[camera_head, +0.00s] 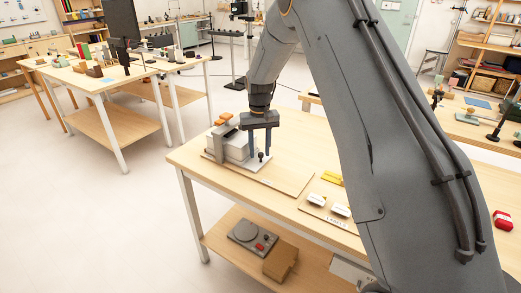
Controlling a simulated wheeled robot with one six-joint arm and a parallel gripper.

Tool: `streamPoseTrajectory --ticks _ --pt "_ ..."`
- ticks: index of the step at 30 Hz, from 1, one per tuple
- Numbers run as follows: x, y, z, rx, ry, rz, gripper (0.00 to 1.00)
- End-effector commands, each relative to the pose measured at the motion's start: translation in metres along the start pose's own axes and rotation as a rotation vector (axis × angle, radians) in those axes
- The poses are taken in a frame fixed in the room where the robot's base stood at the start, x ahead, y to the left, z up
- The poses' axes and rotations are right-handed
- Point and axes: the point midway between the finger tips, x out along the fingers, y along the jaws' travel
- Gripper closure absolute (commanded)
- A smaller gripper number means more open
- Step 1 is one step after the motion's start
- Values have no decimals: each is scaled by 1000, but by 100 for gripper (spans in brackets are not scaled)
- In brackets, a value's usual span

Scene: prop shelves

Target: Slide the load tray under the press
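The grey press (228,147) stands at the far left end of the wooden table, with an orange-brown piece on top. A pale flat plate (250,165), apparently the load tray, lies at its near right side with a small black knob (261,157) standing up from it. How far the plate reaches under the press is hidden. My gripper (261,150) points down above the plate, its two dark fingers apart, just above or around the knob. I cannot tell whether the fingers touch the knob.
A thin board (290,181) lies under the press. To the right are a yellow object (333,178) and white blocks (341,210). A grey device (252,236) and a brown box (281,260) sit on the lower shelf. My arm hides much of the table's right side.

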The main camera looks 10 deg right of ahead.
Motion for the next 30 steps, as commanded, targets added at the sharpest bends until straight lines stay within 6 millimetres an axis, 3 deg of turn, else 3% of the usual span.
streamPoseTrajectory --ticks 5,12,18,30 --pt "-13 0 -1 0 2 0 64" --pt "-52 0 -1 0 4 0 64" --pt "-73 -1 -1 -1 2 0 64" --pt "-78 0 1 -1 1 0 64"
